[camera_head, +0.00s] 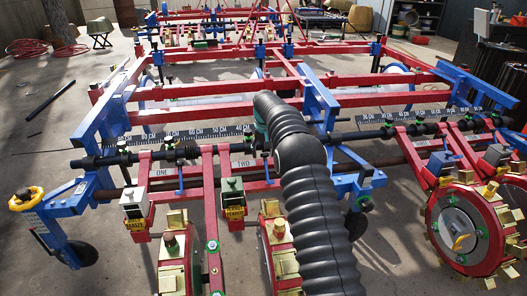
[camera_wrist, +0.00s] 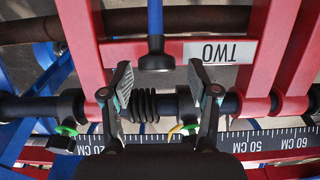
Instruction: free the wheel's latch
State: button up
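Nothing is visibly held, and I cannot tell whether the pads touch anything. In the head view the blue lever (camera_head: 267,169) shows beside the "TWO" label (camera_head: 243,163); my black ribbed arm hides most of the gripper. Red punch wheels (camera_head: 468,229) stand in front.
A black shaft (camera_wrist: 48,108) and a scale bar (camera_wrist: 265,143) run across under my gripper, with red brackets (camera_wrist: 272,50) on both sides. The blue-and-red frame (camera_head: 200,113) surrounds my arm. Another blue lever (camera_head: 181,178) stands near the "ONE" label (camera_head: 163,172).

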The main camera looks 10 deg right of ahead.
notch_tip(320, 180, up, 12)
jog(key=s, duration=0.1)
jog(key=shift+s, duration=0.3)
dwell(0.3)
jog(key=shift+s, duration=0.1)
